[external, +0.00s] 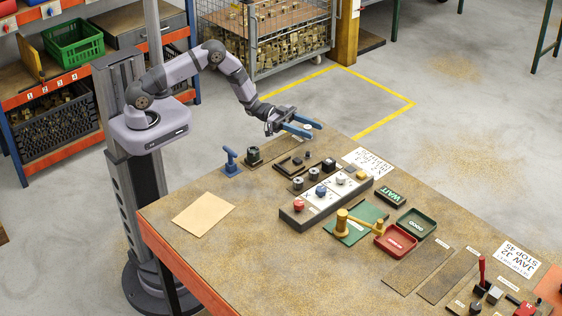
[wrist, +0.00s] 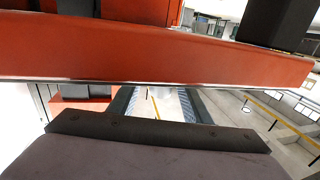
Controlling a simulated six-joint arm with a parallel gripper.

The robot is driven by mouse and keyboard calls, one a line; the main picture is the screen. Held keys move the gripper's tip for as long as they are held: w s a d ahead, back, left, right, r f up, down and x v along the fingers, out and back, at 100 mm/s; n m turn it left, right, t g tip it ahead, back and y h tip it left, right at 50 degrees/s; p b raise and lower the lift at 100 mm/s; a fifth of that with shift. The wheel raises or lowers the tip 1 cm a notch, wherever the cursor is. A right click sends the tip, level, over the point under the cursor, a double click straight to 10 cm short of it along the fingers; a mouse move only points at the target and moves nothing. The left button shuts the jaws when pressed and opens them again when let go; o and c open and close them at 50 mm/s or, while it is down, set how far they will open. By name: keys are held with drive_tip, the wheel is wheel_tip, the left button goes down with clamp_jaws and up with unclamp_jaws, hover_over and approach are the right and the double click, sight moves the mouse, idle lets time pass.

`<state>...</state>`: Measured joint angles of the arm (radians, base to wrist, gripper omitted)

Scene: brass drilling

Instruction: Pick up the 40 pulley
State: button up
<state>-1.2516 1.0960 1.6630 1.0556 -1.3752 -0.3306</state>
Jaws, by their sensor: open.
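My gripper (external: 311,128) is open and empty, its two blue fingers apart above the far edge of the bench. Several small dark round parts lie on the bench below and in front of it. One is a dark cylinder (external: 253,156) near the left end; two more dark cylinders, a nearer one (external: 298,183) and a farther one (external: 328,165), sit beside the grey panel. I cannot read a 40 on any of them, so I cannot tell which is the 40 pulley. The wrist view shows no pulley that I can make out.
A blue upright tool (external: 231,163) stands left of the dark parts. The grey panel (external: 320,204) holds coloured knobs. A brass part (external: 345,223) stands on a green mat, near red (external: 395,243) and green (external: 417,225) trays. An orange-red beam (wrist: 150,55) crosses the wrist view.

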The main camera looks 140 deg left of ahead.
drive_tip(key=shift+p+x, duration=0.4)
drive_tip(key=shift+x, duration=1.3)
drive_tip(key=shift+c, duration=0.7)
clamp_jaws()
drive_tip(key=shift+r, duration=0.2)
wheel_tip(320, 180, up, 10)
drive_tip(key=b, duration=0.2)
drive_tip(key=shift+f, duration=0.15)
